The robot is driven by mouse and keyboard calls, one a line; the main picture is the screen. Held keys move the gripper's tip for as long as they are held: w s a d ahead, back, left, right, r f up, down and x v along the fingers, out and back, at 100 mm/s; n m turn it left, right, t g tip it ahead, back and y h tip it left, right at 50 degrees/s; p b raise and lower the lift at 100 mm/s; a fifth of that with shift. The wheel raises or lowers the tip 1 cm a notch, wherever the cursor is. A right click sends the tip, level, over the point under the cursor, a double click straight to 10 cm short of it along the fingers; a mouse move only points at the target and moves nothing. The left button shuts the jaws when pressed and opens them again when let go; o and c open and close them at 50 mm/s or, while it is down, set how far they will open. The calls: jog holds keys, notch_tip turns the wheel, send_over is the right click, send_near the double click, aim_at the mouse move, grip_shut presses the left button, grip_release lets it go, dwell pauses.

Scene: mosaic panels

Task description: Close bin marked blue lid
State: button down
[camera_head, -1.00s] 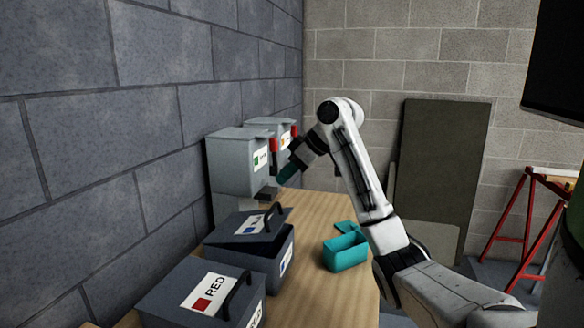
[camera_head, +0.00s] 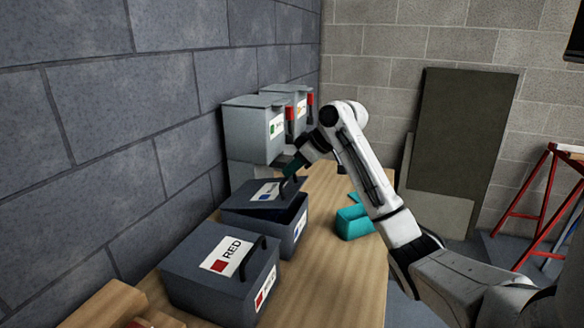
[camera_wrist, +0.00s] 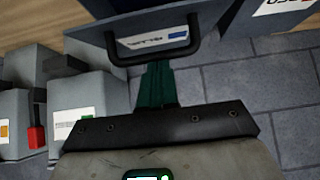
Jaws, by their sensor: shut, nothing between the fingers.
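The blue-marked bin (camera_head: 297,226) is a dark grey box on the wooden table, behind the red-marked bin. Its lid (camera_head: 240,197) is tilted partly open, with a dark gap along the front. A black handle (camera_head: 291,187) stands at the lid's front edge. My gripper (camera_head: 292,167) is shut and empty, its dark green fingers just above or against the handle. In the wrist view my gripper (camera_wrist: 157,66) points at the handle (camera_wrist: 152,59), with the lid and its blue label (camera_wrist: 153,40) beyond. I cannot tell whether the fingertips touch the handle.
The red-marked bin (camera_head: 188,277), lid shut, stands in front. Two lighter grey bins (camera_head: 243,129) with red clips stand behind, by the wall. An open teal box (camera_head: 353,227) is to the right, near my arm. A brown item (camera_head: 105,305) is at lower left.

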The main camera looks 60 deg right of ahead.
aim_at(293, 191)
jog(key=f+t+b, duration=0.1)
jog(key=s+f+b, duration=0.1)
jog(key=f, duration=0.1)
jog(key=s+f+t+b, duration=0.1)
jog(key=f+b, duration=0.1)
jog(key=shift+s+f+t, duration=0.15)
jog(key=shift+f+t, duration=0.1)
jog(key=shift+t, duration=0.05)
jog(key=shift+s+f+t, duration=0.2)
jog(key=shift+f+t, duration=0.05)
jog(key=shift+t, duration=0.05)
jog(key=shift+r, duration=0.15)
